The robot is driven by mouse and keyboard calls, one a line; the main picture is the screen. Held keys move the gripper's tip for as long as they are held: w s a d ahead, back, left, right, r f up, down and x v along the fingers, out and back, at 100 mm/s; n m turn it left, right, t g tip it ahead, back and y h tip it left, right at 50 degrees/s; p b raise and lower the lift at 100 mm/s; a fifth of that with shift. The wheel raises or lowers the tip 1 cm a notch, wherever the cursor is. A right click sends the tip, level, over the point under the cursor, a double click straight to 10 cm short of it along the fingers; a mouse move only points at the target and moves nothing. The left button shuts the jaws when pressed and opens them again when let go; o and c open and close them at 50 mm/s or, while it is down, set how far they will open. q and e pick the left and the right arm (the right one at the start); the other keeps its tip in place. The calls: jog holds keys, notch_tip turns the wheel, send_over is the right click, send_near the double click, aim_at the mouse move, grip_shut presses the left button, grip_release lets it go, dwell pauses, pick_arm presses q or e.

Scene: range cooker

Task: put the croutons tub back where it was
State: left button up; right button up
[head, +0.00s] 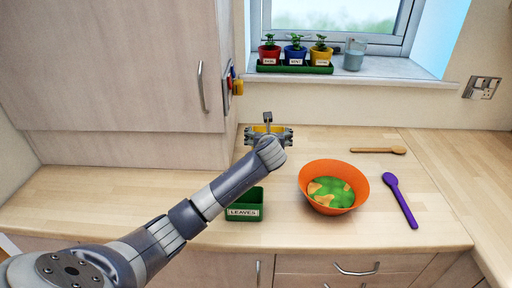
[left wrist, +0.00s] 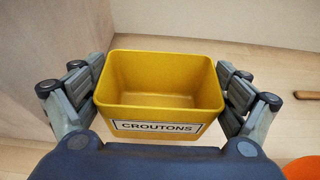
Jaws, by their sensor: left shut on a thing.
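The croutons tub (left wrist: 158,75) is yellow, empty and upright, with a white CROUTONS label on its near side. My left gripper (left wrist: 160,95) is shut on the tub, with one finger on each side of it. In the head view the left gripper (head: 267,133) is at the back of the worktop, and only small yellow parts of the tub show behind it. I cannot tell whether the tub touches the worktop. My right gripper is not in view.
A green LEAVES tub (head: 244,207) stands near the front edge. An orange bowl (head: 308,191) with green leaves and croutons is right of it. A wooden spoon (head: 375,150) and a purple spoon (head: 401,203) lie to the right. The worktop (head: 110,200) is clear at left.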

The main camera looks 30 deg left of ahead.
pick_arm(q)
jog(key=s+a, duration=0.1)
jog(key=s+a+p, duration=0.1)
jog(key=a, duration=0.1)
jog(key=shift+a+r, duration=0.1)
notch_tip(320, 180, down, 2)
jog(key=shift+f, duration=0.55)
notch_tip(320, 180, down, 3)
jog(key=shift+f, duration=0.1)
jog(key=shift+f+p, duration=0.3)
jog(key=shift+p, duration=0.2)
jog(key=shift+s+a+f, duration=0.1)
jog(key=shift+a+f, duration=0.05)
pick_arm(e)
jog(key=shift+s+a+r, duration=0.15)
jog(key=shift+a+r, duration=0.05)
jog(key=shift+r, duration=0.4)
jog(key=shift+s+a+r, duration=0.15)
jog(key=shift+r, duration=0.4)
pick_arm(q)
jog(key=shift+f, duration=0.1)
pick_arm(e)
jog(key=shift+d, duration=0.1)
